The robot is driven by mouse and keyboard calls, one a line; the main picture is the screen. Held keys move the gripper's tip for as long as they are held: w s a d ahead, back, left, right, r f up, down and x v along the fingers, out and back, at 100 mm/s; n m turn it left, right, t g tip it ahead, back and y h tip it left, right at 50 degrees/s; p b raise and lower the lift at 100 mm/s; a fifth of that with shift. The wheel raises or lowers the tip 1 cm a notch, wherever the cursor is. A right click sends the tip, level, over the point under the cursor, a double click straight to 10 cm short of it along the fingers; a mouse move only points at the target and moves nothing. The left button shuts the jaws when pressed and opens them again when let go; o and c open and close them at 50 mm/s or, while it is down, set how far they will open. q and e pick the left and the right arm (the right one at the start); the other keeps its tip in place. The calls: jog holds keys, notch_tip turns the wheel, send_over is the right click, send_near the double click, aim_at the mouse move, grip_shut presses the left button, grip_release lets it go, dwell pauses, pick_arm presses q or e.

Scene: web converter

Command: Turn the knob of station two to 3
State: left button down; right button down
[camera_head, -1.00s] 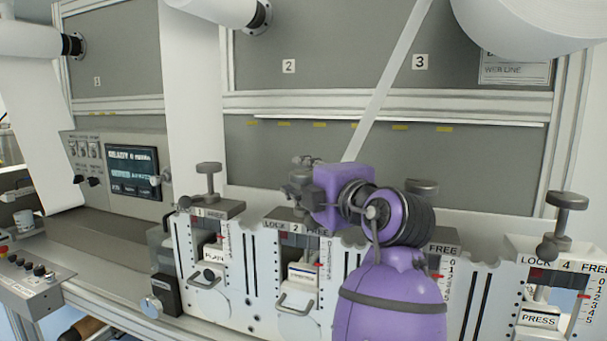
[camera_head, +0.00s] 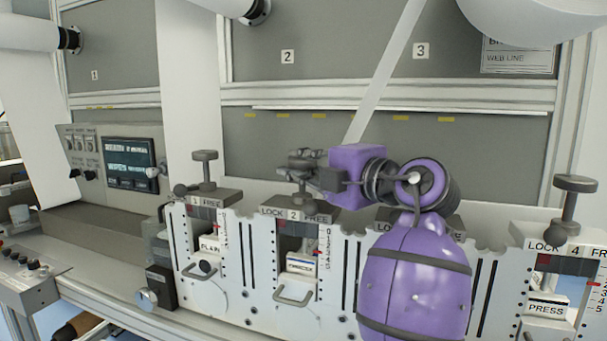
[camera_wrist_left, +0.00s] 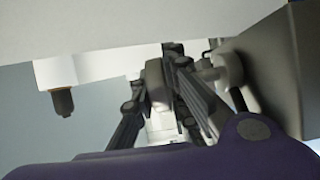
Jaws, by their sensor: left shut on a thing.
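Station two (camera_head: 298,237) is a white unit with a LOCK 2 FREE label (camera_head: 298,213), a red-marked number scale (camera_head: 326,252) and a wire handle (camera_head: 293,294). My left gripper (camera_head: 304,162) is above it, shut on the knob of station two. The fingers and the purple wrist cover most of the knob, so its exact angle cannot be read. In the left wrist view the dark fingers (camera_wrist_left: 160,95) close around a grey part. My right gripper is not in view.
Station one (camera_head: 205,245) stands left with its knob (camera_head: 205,168) free. Station four (camera_head: 548,290) with its knob (camera_head: 572,205) stands at the right. My purple arm hides much of station three. A display panel (camera_head: 130,165) is at the left.

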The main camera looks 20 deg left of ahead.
pick_arm(q)
jog(key=shift+r+n+g+y, duration=0.1)
jog(key=shift+n+g+y, duration=0.2)
jog(key=shift+n+g, duration=0.35)
jog(key=c, duration=1.7)
grip_release()
jog(key=shift+c, duration=0.2)
